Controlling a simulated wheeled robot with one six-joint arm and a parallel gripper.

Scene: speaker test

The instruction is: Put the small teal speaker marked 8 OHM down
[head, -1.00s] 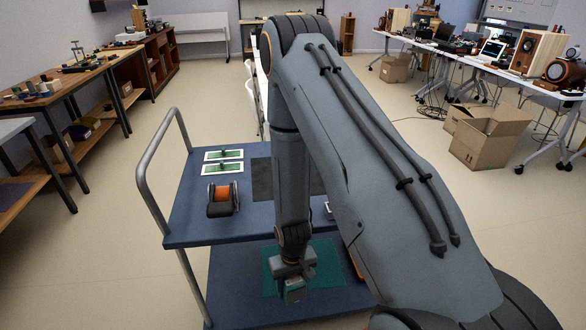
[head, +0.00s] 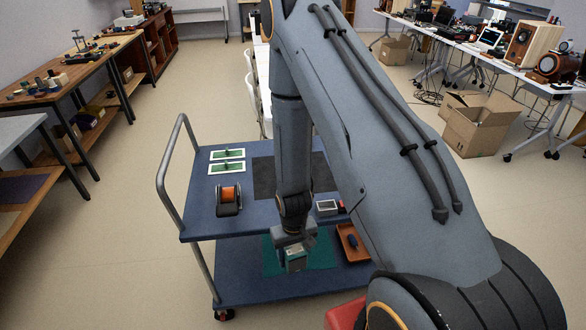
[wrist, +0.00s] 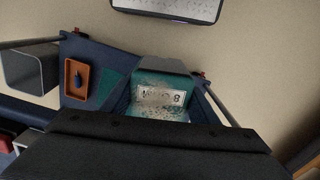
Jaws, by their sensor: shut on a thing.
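My gripper (head: 295,243) is shut on the small teal speaker (head: 297,262), held at the front of a blue cart. In the wrist view the speaker (wrist: 146,83) shows a pale label with an 8, mostly too speckled to read. A teal mat (head: 322,252) lies on the cart's lower shelf (head: 236,276), behind the speaker in the head view. It also shows left of the speaker in the wrist view (wrist: 109,84). I cannot tell how high the speaker is over the mat. My fingertips are hard to make out.
The upper shelf (head: 205,226) overhangs the lower one and carries two green boards (head: 227,160), an orange spool (head: 229,196), a dark mat (head: 264,178) and a small grey box (head: 327,207). An orange tray (head: 352,243) with a dark blue item stands right of the teal mat.

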